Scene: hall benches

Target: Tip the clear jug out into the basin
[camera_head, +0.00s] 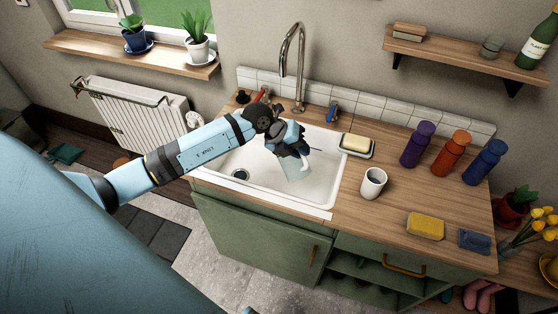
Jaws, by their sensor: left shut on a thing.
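The clear jug (297,172) is in my left gripper (301,154), over the white basin (325,195). My left arm reaches in from the left, and the gripper is shut on the jug. The gripper hides the jug's upper part. The jug looks tilted, but I cannot tell how far, nor whether anything is in it or flowing out. The basin is set in a wooden counter, with its drain (240,175) at the left. My right gripper is not in view.
A tall tap (298,55) stands behind the basin, with a red handle (261,95) and a blue handle (331,112). To the right are a soap dish (357,147), a white mug (373,183), a yellow sponge (425,226) and purple (418,145), orange (452,153) and blue (484,162) bottles.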

